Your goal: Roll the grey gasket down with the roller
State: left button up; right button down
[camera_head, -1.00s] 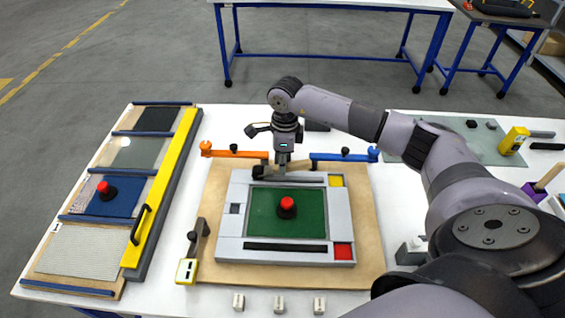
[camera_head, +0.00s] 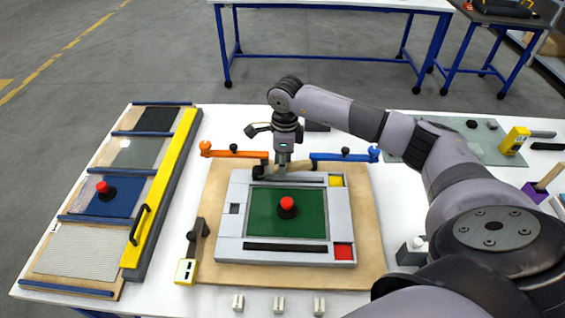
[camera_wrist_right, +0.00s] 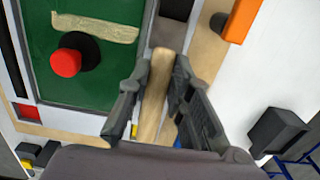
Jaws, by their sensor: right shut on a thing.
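My right gripper (camera_head: 283,168) is over the back edge of the pale grey frame (camera_head: 232,225) and shut on the wooden handle of the roller (camera_head: 301,166). The handle lies roughly level, and the roller's dark end (camera_head: 258,171) is at the left, close to the frame's back left. In the right wrist view the handle (camera_wrist_right: 157,85) is between both fingers. A thin dark grey strip (camera_head: 300,181), seemingly the gasket, lies along the frame's back side, partly hidden by the roller and gripper. Whether the roller touches it I cannot tell. My left gripper is out of view.
A red knob (camera_head: 287,204) stands on the green panel (camera_head: 305,226) inside the frame. An orange clamp (camera_head: 232,152) and a blue clamp (camera_head: 345,157) stand behind. A yellow-edged rack (camera_head: 165,180) is at left. Small white blocks (camera_head: 279,304) lie in front.

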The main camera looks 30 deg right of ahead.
aim_at(298, 162)
jog(key=shift+f+b, duration=0.35)
jog(key=shift+f, duration=0.05)
jog(key=shift+r, duration=0.25)
dwell(0.9)
jog(key=shift+s+d, duration=0.15)
jog(key=shift+d, duration=0.05)
jog(key=shift+s+d, duration=0.35)
jog(key=shift+d, duration=0.2)
jog(key=shift+s+d, duration=0.1)
jog(key=shift+d, duration=0.05)
jog(key=shift+s+f+b, duration=0.1)
jog(key=shift+f+b, duration=0.15)
jog(key=shift+b, duration=0.2)
dwell(0.6)
jog(key=shift+r, duration=0.2)
dwell(0.8)
jog(key=shift+s+d, duration=0.1)
jog(key=shift+d, duration=0.1)
jog(key=shift+s+d, duration=0.45)
jog(key=shift+d, duration=0.2)
